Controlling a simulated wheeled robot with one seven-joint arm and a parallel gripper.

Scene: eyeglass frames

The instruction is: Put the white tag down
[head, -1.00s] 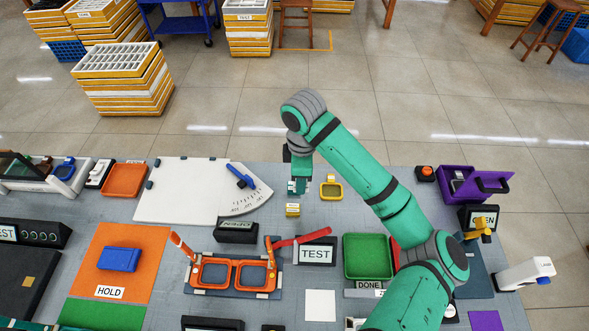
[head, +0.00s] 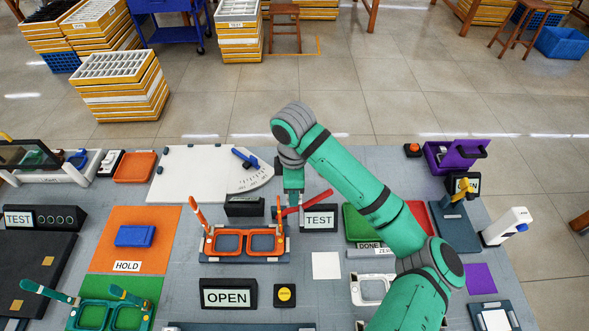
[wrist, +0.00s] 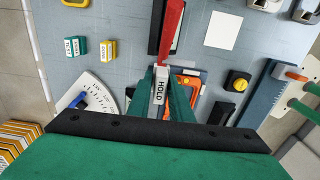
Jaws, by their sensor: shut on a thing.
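The white tag (wrist: 159,91), printed HOLD, is between the fingers of my gripper (wrist: 161,78) in the wrist view. My gripper is shut on it. In the head view my gripper (head: 293,198) points down beside the red temple arm (head: 307,203), behind the orange eyeglass frame (head: 243,257). The tag cannot be made out there. In the wrist view the red temple arm (wrist: 173,28) extends just beyond the tag; I cannot tell whether they touch. My fingers partly hide the orange frame (wrist: 188,82).
A TEST sign (head: 319,218) stands right of my gripper, and a dark block (head: 245,206) stands left. A white square (head: 326,265) lies in front. The orange mat (head: 128,220) with a HOLD label is at left. Yellow (wrist: 108,48) and teal (wrist: 75,47) tags lie on the table.

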